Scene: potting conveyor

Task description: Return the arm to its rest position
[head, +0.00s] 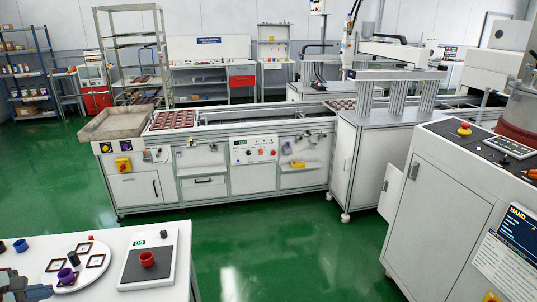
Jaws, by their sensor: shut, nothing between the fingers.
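My gripper is not clearly in view in the head view, so neither its fingers nor its pose can be told. A blue-grey object (12,287) is cut off at the bottom left corner, and I cannot tell what it is.
A white bench (120,240) at the lower left bears a round white plate (54,266) with dark square frames, and a scale (135,270) with a red cup (147,259) on it. The conveyor line (255,160) crosses behind. A control cabinet (450,215) stands right. Green floor (280,250) between is clear.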

